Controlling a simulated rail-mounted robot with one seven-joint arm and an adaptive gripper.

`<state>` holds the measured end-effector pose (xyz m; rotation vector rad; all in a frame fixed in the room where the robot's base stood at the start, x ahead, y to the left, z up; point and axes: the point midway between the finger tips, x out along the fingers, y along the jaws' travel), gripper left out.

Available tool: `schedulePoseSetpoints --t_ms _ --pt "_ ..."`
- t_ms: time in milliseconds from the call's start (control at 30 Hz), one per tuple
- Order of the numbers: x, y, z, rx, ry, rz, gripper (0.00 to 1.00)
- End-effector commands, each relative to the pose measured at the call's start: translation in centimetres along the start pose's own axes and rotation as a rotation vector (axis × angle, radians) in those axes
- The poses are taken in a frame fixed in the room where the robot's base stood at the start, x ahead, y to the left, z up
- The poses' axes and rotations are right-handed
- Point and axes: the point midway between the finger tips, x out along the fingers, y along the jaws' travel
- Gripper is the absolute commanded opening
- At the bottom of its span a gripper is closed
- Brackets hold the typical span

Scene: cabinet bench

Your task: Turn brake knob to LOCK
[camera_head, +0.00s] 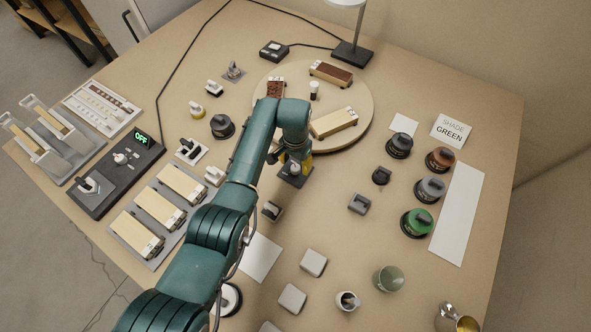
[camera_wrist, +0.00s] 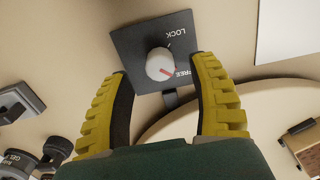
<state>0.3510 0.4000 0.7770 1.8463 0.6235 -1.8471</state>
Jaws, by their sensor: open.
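The brake knob (camera_wrist: 158,62) is a pale round knob on a dark square plate (camera_wrist: 133,44) in the wrist view. The plate is marked LOCK and FREE, and the knob's red line points toward FREE. The dark plate also shows in the head view (camera_head: 290,180), below the arm's end at the turntable's near edge. My gripper (camera_wrist: 163,70) is open, with one yellow finger on each side of the knob in the picture. I cannot tell whether the fingers touch the knob or how high they are above it.
A round turntable (camera_head: 358,88) carrying several block-like vehicles lies just behind the plate. A small dark-topped block (camera_head: 271,211) stands nearby on the near side. Several dark knobbed pots, including a green one (camera_head: 417,222), stand to the right. A lamp (camera_head: 352,53) stands at the back.

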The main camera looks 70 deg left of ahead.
Motion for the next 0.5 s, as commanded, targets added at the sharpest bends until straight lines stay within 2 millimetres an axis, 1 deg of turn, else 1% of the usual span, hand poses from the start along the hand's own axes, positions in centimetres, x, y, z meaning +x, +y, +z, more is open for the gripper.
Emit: schedulePoseSetpoints --t_ms 33,167,467,500 --pt "1.2 0.0 0.0 0.000 -0.001 0.001 0.60" --pt "2.6 0.0 0.0 0.000 0.000 0.000 0.60" --pt "2.8 0.0 0.0 0.000 0.001 0.000 0.60" --pt "2.8 0.0 0.0 0.000 0.001 0.000 0.57"
